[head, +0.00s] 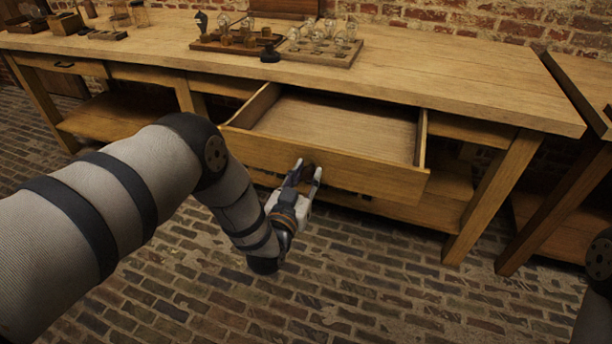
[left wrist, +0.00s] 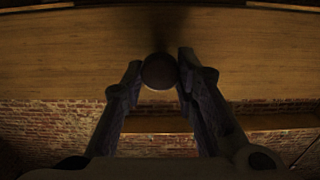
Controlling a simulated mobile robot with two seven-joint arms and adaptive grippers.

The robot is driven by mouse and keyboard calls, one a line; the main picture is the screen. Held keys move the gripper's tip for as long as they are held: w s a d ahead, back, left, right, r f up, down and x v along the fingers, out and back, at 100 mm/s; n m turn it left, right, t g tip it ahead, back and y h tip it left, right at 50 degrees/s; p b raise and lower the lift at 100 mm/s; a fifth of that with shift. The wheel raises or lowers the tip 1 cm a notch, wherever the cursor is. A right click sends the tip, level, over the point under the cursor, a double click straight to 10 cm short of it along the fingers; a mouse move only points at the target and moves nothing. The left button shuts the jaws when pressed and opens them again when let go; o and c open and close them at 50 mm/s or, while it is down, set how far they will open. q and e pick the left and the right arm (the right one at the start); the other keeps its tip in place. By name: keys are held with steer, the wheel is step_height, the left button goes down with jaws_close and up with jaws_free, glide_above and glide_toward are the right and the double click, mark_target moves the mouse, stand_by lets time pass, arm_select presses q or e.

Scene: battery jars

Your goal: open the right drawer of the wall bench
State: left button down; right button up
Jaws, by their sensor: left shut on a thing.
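The right drawer (head: 350,169) of the wooden wall bench (head: 440,82) stands pulled well out, and its inside looks empty. My left gripper (head: 306,172) is at the middle of the drawer's front. In the left wrist view its two fingers (left wrist: 160,75) are closed around a dark round knob (left wrist: 160,72) on the drawer front (left wrist: 75,60). In the head view the fingers partly cover the knob. My right gripper is not in view; only a dark part of my right arm shows at the right edge.
Wooden trays with glass jars (head: 322,45) stand on the bench top above the drawer. A left drawer (head: 62,66) is shut. Bench legs (head: 492,197) and a lower shelf are below. Another wooden bench (head: 590,85) stands at the right. The brick floor (head: 350,285) in front is clear.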

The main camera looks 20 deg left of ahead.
arm_select(q)
steer(key=c, duration=1.3)
jaws_free()
steer(key=shift+f, duration=0.1)
steer(key=shift+s, duration=0.1)
steer(key=s, duration=1.2)
steer(key=shift+a, duration=0.2)
